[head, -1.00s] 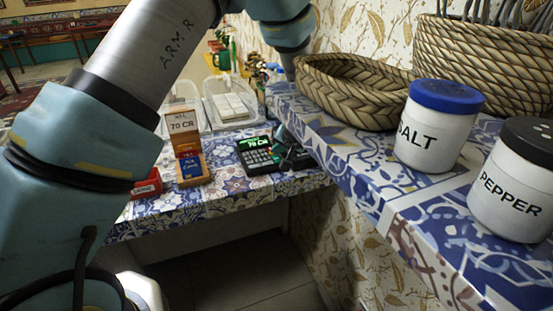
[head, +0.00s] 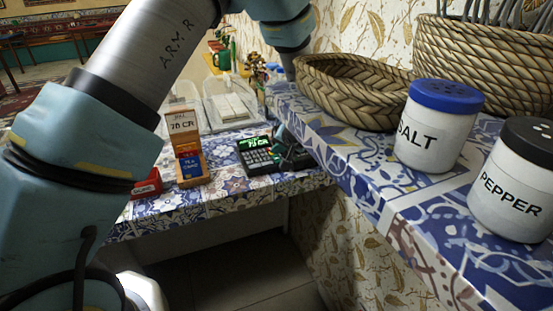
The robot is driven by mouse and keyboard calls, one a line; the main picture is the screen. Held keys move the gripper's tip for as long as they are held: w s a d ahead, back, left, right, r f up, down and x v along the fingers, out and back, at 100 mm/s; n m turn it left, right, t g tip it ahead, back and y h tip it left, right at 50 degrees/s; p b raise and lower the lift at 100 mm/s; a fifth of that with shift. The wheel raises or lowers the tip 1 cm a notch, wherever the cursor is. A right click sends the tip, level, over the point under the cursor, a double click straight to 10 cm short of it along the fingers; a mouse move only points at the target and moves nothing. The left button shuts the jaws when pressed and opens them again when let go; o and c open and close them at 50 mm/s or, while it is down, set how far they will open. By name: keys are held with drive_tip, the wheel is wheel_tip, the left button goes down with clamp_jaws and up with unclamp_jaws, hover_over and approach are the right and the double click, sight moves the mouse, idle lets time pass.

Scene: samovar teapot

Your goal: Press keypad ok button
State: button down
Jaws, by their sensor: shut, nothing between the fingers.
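The dark keypad (head: 258,158) lies on the tiled lower counter, with a lit green display on top that reads about "78 CR". Its rows of keys show, but the labels are too small to tell which one is ok. My gripper (head: 282,156), dark with a teal part, is right beside the keypad's right side, low over the counter. Its fingers look shut and empty. The shelf edge hides part of it, and I cannot tell whether a fingertip touches a key.
A tiled shelf (head: 400,225) with a woven basket (head: 350,90), salt jar (head: 432,135) and pepper jar (head: 515,185) fills the right. A wooden price stand (head: 190,165) and red box (head: 147,184) stand left of the keypad. White trays (head: 228,108) sit behind.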

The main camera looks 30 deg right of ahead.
sight(277, 161)
drive_tip(key=shift+f+b, duration=0.75)
drive_tip(key=shift+b, duration=1.1)
idle(0.4)
drive_tip(key=shift+r, duration=0.75)
drive_tip(key=shift+r, duration=0.1)
drive_tip(key=shift+r+p, duration=0.5)
drive_tip(key=shift+r, duration=1.95)
drive_tip(key=shift+a, duration=0.1)
